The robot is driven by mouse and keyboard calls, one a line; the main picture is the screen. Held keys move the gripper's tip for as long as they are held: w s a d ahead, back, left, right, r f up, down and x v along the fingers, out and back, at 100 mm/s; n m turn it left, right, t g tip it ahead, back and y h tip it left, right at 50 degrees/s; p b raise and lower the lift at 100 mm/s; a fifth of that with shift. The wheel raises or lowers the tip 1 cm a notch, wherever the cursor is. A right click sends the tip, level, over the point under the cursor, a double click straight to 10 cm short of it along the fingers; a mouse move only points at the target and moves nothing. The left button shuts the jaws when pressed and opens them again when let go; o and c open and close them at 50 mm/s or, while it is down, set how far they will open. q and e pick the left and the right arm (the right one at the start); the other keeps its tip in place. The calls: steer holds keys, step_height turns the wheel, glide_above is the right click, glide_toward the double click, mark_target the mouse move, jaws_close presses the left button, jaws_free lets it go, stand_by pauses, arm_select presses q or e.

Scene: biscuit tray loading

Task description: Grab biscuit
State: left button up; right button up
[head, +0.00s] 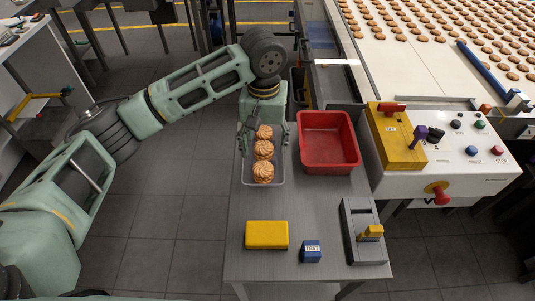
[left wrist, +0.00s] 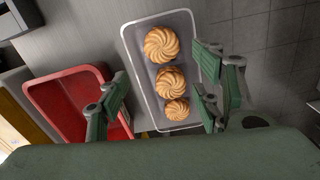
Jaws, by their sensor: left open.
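Three round swirled biscuits lie in a row in a grey tray (head: 277,182) on the metal table. In the head view the near biscuit (head: 263,172), the middle biscuit (head: 263,150) and the far biscuit (head: 264,132) all show. The left wrist view shows the same row, with one biscuit (left wrist: 168,45) at the top and the smallest-looking one (left wrist: 177,109) at the bottom. My left gripper (head: 264,134) is over the far end of the tray, fingers pointing down. It is open and empty, its fingers (left wrist: 160,100) apart on either side of the row. My right gripper is not in view.
A red bin (head: 328,168) stands right beside the tray. A yellow block (head: 267,235), a blue TEST block (head: 311,251) and a grey fixture (head: 363,232) are nearer. A control panel (head: 440,150) and biscuit conveyor (head: 400,60) are at right.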

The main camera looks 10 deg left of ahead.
mark_target(264, 167)
arm_select(q)
steer(key=shift+s+d+f, duration=0.2)
steer(key=shift+s+f, duration=0.1)
steer(key=shift+f, duration=0.15)
steer(key=shift+s+a+f+p, duration=0.15)
steer(key=shift+s+f+p, duration=0.25)
steer(key=shift+f+p, duration=0.3)
steer(key=f, duration=0.1)
steer(key=f+p, duration=0.1)
steer(key=shift+s+f, duration=0.2)
steer(key=shift+f, duration=0.2)
steer(key=shift+w+f, duration=0.15)
steer(key=shift+f, duration=0.8)
steer(key=c, duration=0.8)
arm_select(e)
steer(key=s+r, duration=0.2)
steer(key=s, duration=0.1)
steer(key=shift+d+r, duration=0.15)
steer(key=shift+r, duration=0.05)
